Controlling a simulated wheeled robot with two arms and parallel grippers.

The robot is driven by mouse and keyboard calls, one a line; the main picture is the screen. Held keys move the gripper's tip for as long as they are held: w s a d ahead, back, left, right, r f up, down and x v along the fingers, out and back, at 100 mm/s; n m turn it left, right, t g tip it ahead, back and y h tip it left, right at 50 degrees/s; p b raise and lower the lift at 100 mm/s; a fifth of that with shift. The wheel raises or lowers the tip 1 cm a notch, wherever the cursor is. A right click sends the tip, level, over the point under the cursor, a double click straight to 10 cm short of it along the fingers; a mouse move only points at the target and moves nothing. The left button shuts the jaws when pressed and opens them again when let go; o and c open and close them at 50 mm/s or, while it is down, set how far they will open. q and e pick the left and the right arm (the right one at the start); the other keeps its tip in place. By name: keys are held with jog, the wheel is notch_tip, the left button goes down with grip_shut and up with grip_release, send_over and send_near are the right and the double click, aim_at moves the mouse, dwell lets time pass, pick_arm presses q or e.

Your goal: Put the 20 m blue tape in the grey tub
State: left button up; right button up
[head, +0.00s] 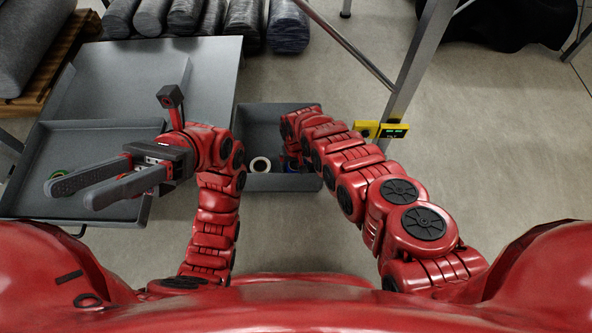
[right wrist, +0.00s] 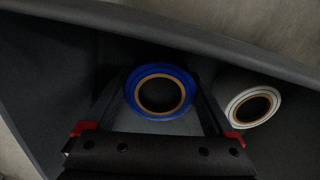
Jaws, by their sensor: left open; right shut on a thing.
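The blue tape (right wrist: 131,95) is a blue roll with a tan core, held between the fingers of my right gripper (right wrist: 161,92). In the head view a bit of blue (head: 292,166) shows under my right wrist, within the outline of the grey tub (head: 262,184). I cannot tell whether the roll touches the tub floor. The tub wall (right wrist: 200,35) runs behind the roll in the right wrist view. In the head view my right gripper is mostly hidden by its arm. My left gripper (head: 70,195) is open and empty above the grey tray at the left.
A white tape roll (head: 260,164) lies in the tub, and right of the blue roll in the right wrist view (right wrist: 254,106). The grey tray (head: 100,130) holds a green roll (head: 57,173). A yellow device (head: 393,131) sits by a metal frame leg (head: 412,75) right of the tub.

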pick_arm(q)
jog(key=s+a+m+t+y, duration=0.1)
jog(key=s+t, duration=0.1)
jog(key=s+a+m+t+y, duration=0.1)
jog(key=s+a+t, duration=0.1)
jog(key=shift+a+f+b, duration=0.1)
jog(key=shift+f+b, duration=0.05)
jog(key=shift+b, duration=0.15)
pick_arm(e)
jog(key=shift+f, duration=0.4)
pick_arm(q)
jog(key=shift+t, duration=0.3)
